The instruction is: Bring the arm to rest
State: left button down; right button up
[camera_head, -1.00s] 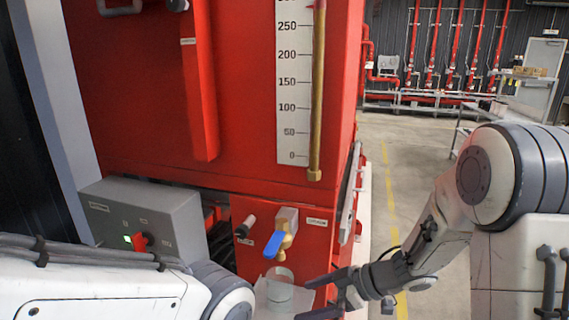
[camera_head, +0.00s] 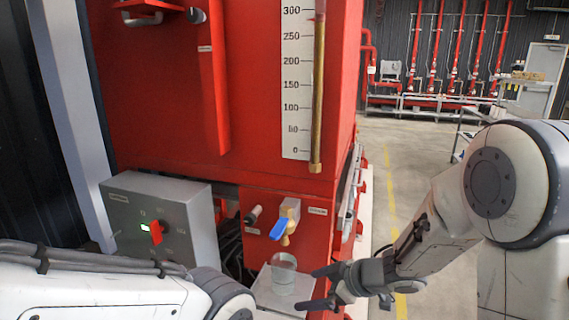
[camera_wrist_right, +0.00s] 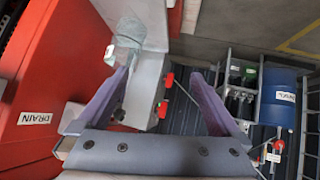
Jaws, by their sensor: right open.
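My right gripper (camera_head: 318,288) is open and empty, with its fingers apart, just right of a clear glass container (camera_head: 283,272). The glass stands on a small grey shelf (camera_head: 268,300) under a brass valve with a blue handle (camera_head: 283,228). In the right wrist view my gripper's fingers (camera_wrist_right: 160,100) are spread wide, and the glass (camera_wrist_right: 127,38) shows beyond the left fingertip. My left arm comes in at the lower left of the head view, but its gripper is out of view.
A red tank (camera_head: 250,90) with a level scale (camera_head: 297,80) fills the middle. A grey control box (camera_head: 185,222) with a red switch stands to its left. The floor (camera_head: 410,160) to the right is open. The right wrist view shows a blue drum (camera_wrist_right: 278,97).

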jog(key=s+r+m+g+h, duration=0.1)
jog(key=s+m+g+h, duration=0.2)
jog(key=s, duration=1)
jog(key=s+a+r+m+g+h, duration=0.1)
jog(key=s+r+m+g+h, duration=0.1)
jog(key=s, duration=1.1)
jog(key=shift+a+r+m+g+h, duration=0.25)
jog(key=shift+m+g+h, duration=0.2)
jog(key=shift+h, duration=0.35)
